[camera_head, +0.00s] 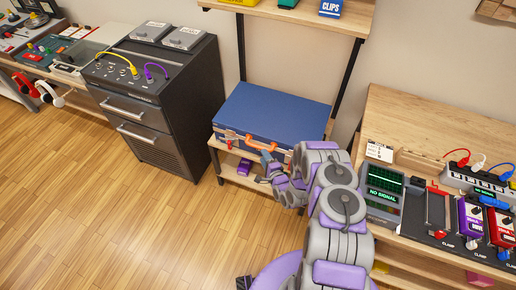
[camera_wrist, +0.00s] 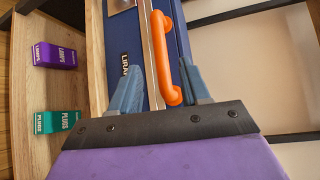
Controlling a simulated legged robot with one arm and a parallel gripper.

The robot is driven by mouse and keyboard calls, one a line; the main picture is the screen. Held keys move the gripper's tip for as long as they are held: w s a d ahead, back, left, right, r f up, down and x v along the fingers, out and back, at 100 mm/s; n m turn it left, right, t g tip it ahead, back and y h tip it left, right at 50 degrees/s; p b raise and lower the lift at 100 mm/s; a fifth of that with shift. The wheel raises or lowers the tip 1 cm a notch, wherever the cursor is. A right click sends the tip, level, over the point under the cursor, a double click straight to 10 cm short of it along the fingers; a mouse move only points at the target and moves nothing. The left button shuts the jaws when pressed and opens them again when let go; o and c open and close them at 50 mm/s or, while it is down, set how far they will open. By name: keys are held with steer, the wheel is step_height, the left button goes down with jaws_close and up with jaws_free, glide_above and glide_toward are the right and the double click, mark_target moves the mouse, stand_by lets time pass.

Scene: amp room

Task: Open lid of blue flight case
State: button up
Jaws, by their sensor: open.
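The blue flight case (camera_head: 270,112) sits shut on a wooden shelf, its dark blue lid flat on top. An orange handle (camera_wrist: 167,58) runs along the case front in the wrist view, with a metal trim strip beside it. In the head view the orange handle (camera_head: 251,140) shows on the front face, partly near my arm. My gripper (camera_wrist: 163,78) is open, with one blue-grey finger on each side of the handle's near end. I cannot tell whether either finger touches it. In the head view my gripper (camera_head: 266,172) is at the case's front.
A purple LAMPS box (camera_wrist: 55,55) and a green PLUGS box (camera_wrist: 57,122) stand on the shelf below. A dark drawer cabinet (camera_head: 160,95) is to the left. A wooden bench (camera_head: 430,130) with pedals is close on the right. The floor (camera_head: 130,220) at front left is clear.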

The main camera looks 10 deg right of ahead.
mark_target(258, 147)
steer(key=b+x, duration=0.1)
steer(key=x, duration=0.7)
steer(key=shift+w+b, duration=0.15)
steer(key=shift+b, duration=0.2)
steer(key=shift+f, duration=0.1)
jaws_close()
